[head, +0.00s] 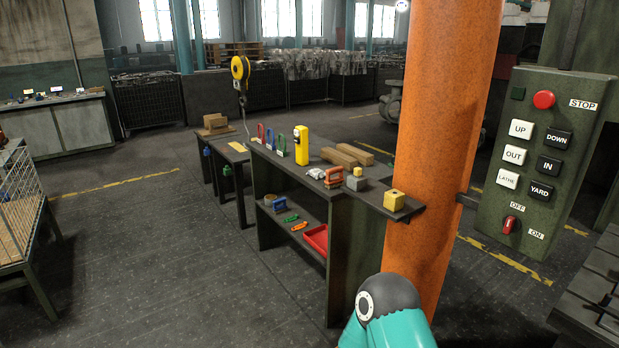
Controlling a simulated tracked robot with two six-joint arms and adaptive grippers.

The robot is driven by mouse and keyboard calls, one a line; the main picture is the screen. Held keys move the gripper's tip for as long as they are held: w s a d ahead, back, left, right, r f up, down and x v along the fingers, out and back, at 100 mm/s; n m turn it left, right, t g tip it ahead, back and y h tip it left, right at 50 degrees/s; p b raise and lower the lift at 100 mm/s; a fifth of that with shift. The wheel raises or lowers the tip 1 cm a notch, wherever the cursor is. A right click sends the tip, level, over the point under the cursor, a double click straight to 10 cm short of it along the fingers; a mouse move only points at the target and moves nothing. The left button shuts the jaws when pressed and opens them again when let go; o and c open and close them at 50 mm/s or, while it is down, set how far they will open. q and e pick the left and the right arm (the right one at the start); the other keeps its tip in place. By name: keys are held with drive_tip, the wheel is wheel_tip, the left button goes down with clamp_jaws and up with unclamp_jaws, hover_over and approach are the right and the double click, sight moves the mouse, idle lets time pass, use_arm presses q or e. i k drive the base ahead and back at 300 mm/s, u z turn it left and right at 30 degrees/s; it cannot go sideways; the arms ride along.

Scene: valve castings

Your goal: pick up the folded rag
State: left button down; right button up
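I cannot clearly make out a folded rag. A small whitish, crumpled-looking item (316,173) lies on top of the dark workbench (345,197), left of a red-handled brush (334,178); it is too small to tell whether it is the rag. Neither of my grippers is in view. Only a teal and dark grey link of my own arm shows at the bottom edge, in front of the orange column.
A thick orange column (440,140) stands right of the bench. A yellow box (301,146) stands farther back. A control panel (545,165) is at right. Open floor (170,270) lies left.

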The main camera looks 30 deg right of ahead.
sight(317, 173)
drive_tip(key=u, duration=0.05)
drive_tip(key=i, duration=0.95)
drive_tip(key=z, duration=0.4)
drive_tip(key=i, duration=1.35)
drive_tip(key=z, duration=0.6)
drive_tip(key=i, duration=1.1)
drive_tip(key=z, duration=0.35)
